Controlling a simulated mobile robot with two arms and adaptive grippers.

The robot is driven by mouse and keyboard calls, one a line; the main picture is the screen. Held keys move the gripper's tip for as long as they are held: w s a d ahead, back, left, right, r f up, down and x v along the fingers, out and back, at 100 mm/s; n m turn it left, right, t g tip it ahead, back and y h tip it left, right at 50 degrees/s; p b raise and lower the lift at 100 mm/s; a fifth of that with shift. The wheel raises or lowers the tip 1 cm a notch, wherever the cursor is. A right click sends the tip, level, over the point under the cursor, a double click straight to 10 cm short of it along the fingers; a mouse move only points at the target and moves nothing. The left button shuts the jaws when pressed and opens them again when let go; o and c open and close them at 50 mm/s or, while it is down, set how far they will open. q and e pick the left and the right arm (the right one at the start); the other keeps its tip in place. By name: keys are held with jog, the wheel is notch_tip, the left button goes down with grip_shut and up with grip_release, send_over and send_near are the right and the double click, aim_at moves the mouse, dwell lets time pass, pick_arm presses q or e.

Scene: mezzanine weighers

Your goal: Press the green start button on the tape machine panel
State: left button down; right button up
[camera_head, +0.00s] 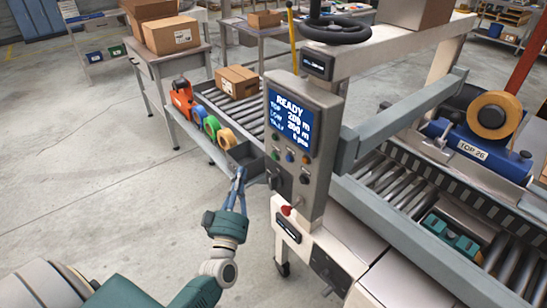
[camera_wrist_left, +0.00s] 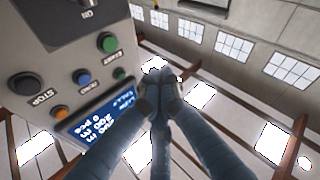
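The tape machine panel (camera_head: 302,150) is a grey upright box with a lit blue screen reading READY. The green start button (camera_wrist_left: 107,42) shows large in the left wrist view, with a label beside it. In the head view it is the small green button (camera_head: 275,155) at the panel's left side, below the screen. My left gripper (camera_head: 239,176) is just left of the panel's lower edge. In the left wrist view its fingers (camera_wrist_left: 157,74) are together, with nothing visible between them, apart from the button. My right gripper is out of view.
Near the start button are a blue button (camera_wrist_left: 82,76), a small green button (camera_wrist_left: 119,73), an orange button (camera_wrist_left: 60,112) and a black STOP button (camera_wrist_left: 22,84). A dark knob (camera_head: 275,181) sits lower. A red button (camera_head: 286,210) is below the panel. Left floor is clear.

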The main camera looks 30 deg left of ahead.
aim_at(274, 156)
pick_arm(q)
jog(key=w+d+b, duration=0.2)
jog(key=w+d, duration=0.1)
jog(key=w, duration=0.4)
jog(key=shift+w+d, duration=0.15)
jog(key=shift+w, duration=0.25)
jog(key=shift+w, duration=0.15)
dwell(1.1)
jog(key=shift+w+d, duration=0.15)
jog(key=shift+w, duration=0.1)
jog(key=shift+w+d, duration=0.15)
jog(key=shift+w, duration=0.2)
dwell(0.6)
dwell(0.4)
jog(key=shift+s+a, duration=0.3)
jog(key=shift+s, duration=0.45)
